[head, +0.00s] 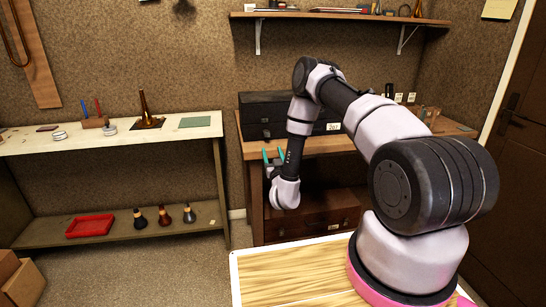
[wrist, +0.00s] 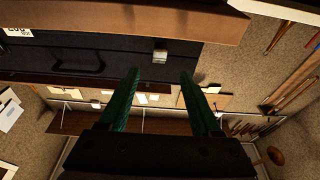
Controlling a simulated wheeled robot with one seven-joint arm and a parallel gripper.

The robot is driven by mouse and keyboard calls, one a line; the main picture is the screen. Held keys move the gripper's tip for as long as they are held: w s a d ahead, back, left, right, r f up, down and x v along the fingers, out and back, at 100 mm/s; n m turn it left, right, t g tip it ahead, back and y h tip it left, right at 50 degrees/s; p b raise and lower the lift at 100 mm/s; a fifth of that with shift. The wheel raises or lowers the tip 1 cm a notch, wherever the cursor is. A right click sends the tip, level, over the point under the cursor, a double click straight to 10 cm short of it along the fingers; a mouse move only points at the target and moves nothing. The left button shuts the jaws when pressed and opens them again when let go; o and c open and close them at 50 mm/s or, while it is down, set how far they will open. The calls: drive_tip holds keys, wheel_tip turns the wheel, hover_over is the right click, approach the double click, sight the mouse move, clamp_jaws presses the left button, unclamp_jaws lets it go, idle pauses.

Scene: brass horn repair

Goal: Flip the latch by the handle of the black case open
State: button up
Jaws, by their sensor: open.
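The black case (head: 262,107) sits on the brown bench against the wall in the head view. Its dark front fills the upper left of the upside-down wrist view (wrist: 110,50). A dark handle (wrist: 82,66) shows on that front. A small metal latch (wrist: 160,56) sits to the right of the handle in the wrist view. I cannot tell whether it is flipped open. My gripper (head: 272,154) is in front of the bench. Its two teal fingers (wrist: 159,74) are open and empty, with the latch between and just beyond the tips in the picture; contact is not visible.
The brown bench (head: 340,145) carries the case, with its edge (wrist: 190,20) near in the wrist view. A drawer (head: 310,215) is below. A wall shelf (head: 340,16) hangs above. A pale-topped table (head: 80,143) stands left, and a wooden-topped surface (head: 290,275) lies in front.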

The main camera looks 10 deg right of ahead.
drive_tip(key=shift+v, duration=1)
drive_tip(key=shift+r, duration=0.1)
drive_tip(key=w+d+r+m+g+h, duration=0.1)
drive_tip(key=w+d+r+m+g, duration=0.15)
drive_tip(key=r, duration=0.95)
drive_tip(key=w+d+r+m+g+h, duration=0.1)
drive_tip(key=w+d+r+m, duration=0.25)
drive_tip(key=r, duration=0.85)
drive_tip(key=s+d+r+g, duration=0.15)
drive_tip(key=s+r, duration=0.25)
drive_tip(key=r, duration=0.4)
drive_tip(key=s+r+n+g+y, duration=0.1)
drive_tip(key=s+r+g+y, duration=0.1)
drive_tip(key=s+r, duration=0.5)
drive_tip(key=s+a+r+n+g+y, duration=0.1)
drive_tip(key=s+g, duration=0.5)
drive_tip(key=s, duration=2.6)
drive_tip(key=shift+s+a+r+y, duration=0.2)
drive_tip(key=shift+a+r+y, duration=0.15)
drive_tip(key=shift+y, duration=0.15)
